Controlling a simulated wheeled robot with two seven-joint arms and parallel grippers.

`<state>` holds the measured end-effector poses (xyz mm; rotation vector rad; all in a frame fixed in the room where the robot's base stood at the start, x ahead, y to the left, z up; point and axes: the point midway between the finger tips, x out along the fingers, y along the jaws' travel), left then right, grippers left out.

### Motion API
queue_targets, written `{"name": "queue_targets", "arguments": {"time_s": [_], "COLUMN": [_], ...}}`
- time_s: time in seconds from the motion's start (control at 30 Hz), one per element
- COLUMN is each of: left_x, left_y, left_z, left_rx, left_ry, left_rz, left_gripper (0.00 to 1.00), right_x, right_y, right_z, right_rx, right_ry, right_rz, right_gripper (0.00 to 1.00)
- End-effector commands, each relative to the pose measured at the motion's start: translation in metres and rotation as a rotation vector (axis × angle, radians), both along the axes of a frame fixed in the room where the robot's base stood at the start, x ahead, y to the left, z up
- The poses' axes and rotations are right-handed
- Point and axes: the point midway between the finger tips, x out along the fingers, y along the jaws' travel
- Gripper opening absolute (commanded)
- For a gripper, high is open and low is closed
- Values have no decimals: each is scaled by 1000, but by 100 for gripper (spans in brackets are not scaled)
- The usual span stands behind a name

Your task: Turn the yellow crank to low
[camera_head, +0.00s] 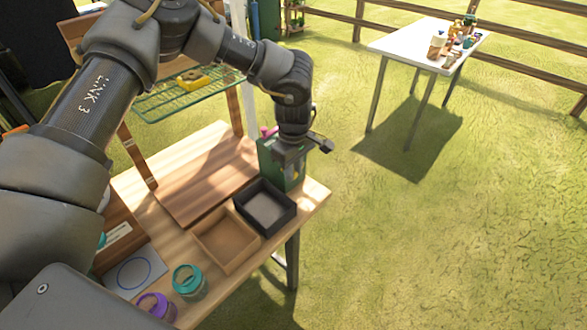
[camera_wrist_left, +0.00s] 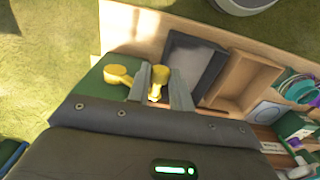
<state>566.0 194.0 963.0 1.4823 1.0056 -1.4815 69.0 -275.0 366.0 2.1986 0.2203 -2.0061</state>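The green box (camera_head: 293,170) stands at the far right corner of the wooden table, under my left gripper (camera_head: 290,143). In the left wrist view the yellow crank (camera_wrist_left: 118,73) lies over the green box (camera_wrist_left: 92,84), with its round end to the left. Its upright yellow knob sits between the two grey fingers of my left gripper (camera_wrist_left: 161,85), which look close against both sides of it. The part of the crank behind the left finger is hidden. In the head view my gripper hides the crank. My right gripper is not in view.
A black tray (camera_head: 287,218) and a wooden tray (camera_head: 223,262) stand beside the green box. A teal-lidded jar (camera_head: 188,281) and a purple-lidded jar (camera_head: 157,306) are at the near edge. A wire rack (camera_head: 190,98) is behind.

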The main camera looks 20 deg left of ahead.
Motion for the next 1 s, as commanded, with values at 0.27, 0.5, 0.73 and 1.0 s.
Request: {"name": "queue_targets", "arguments": {"time_s": [0.27, 0.5, 0.73, 1.0], "left_x": [0, -2, -8, -16], "left_y": [0, 1, 4, 7], "left_z": [0, -4, -17, -35], "left_rx": [1, -10, -55, -132], "left_ry": [1, -22, -129, -325], "left_rz": [0, 0, 1, 1], "left_gripper": [0, 0, 0, 0], "right_x": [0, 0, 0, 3], "right_y": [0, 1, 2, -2], "right_z": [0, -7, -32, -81], "right_rx": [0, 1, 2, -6], "right_ry": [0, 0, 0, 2], "right_rz": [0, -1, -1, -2], "right_gripper": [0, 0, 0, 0]}}
